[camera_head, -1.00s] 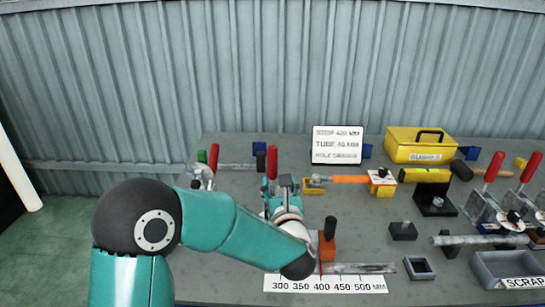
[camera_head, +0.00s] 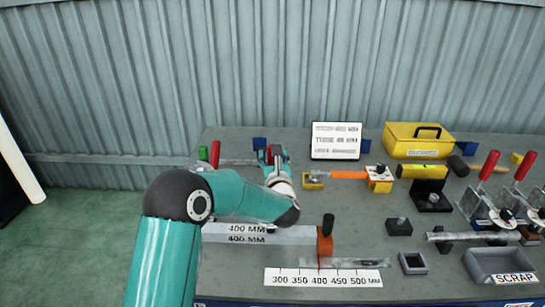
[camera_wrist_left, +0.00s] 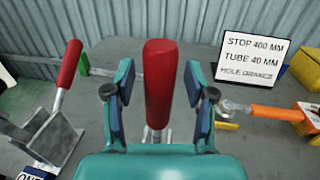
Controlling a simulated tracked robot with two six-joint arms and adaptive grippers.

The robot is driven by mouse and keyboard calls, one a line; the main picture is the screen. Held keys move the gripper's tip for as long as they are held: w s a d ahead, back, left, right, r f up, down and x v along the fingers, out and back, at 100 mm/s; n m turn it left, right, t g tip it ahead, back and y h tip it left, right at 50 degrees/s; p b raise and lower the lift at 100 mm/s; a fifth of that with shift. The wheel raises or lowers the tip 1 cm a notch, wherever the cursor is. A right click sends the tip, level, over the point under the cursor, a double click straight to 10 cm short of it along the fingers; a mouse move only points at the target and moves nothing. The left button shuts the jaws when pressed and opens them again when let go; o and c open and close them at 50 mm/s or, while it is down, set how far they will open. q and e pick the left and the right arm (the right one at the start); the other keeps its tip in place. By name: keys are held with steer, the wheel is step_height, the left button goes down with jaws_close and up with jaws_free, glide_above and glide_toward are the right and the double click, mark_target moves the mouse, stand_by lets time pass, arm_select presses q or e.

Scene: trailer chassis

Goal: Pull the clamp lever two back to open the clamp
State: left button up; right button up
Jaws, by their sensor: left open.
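My left gripper (camera_head: 270,158) is at the back of the bench. Its open fingers stand on either side of a red clamp lever (camera_wrist_left: 160,85), which points upright in the left wrist view. A gap shows between the lever and each finger, so I cannot see contact. The same lever shows as a small red piece in the head view (camera_head: 273,153). A second red-handled lever (camera_wrist_left: 68,64) stands to the left on a grey clamp with a label reading ONE (camera_wrist_left: 30,175). The held-around clamp's base is hidden by my gripper. My right gripper is not in view.
A white sign (camera_head: 336,141) stands behind. An orange-handled tool (camera_head: 350,175) lies right of my gripper. A long bar marked 400 MM (camera_head: 255,235) lies in front, by an orange stop (camera_head: 325,242). A yellow toolbox (camera_head: 418,140) and a scrap tray (camera_head: 500,264) are further right.

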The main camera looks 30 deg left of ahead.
arm_select(q)
jaws_close()
